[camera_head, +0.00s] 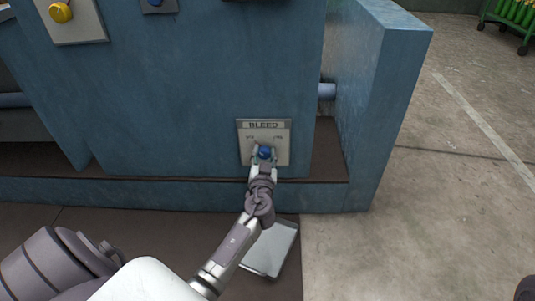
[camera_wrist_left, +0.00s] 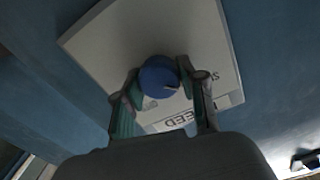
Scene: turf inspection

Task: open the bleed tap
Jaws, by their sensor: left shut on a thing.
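The bleed tap (camera_head: 264,152) is a small blue knob on a pale plate (camera_head: 278,133) marked BLEED, fixed low on the blue machine wall. My left gripper (camera_head: 264,158) reaches up to it from below and is shut on the knob. In the left wrist view the round blue knob (camera_wrist_left: 158,76) sits between the two fingers of my left gripper (camera_wrist_left: 165,88), with the tilted plate (camera_wrist_left: 110,40) behind it. The fingers hide part of the knob's sides. My right gripper is not in view.
The blue machine (camera_head: 190,90) has a yellow button (camera_head: 61,12) on another plate at the upper left. A blue side wall (camera_head: 385,90) juts out at the right. A flat grey panel (camera_head: 270,250) lies on the floor below.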

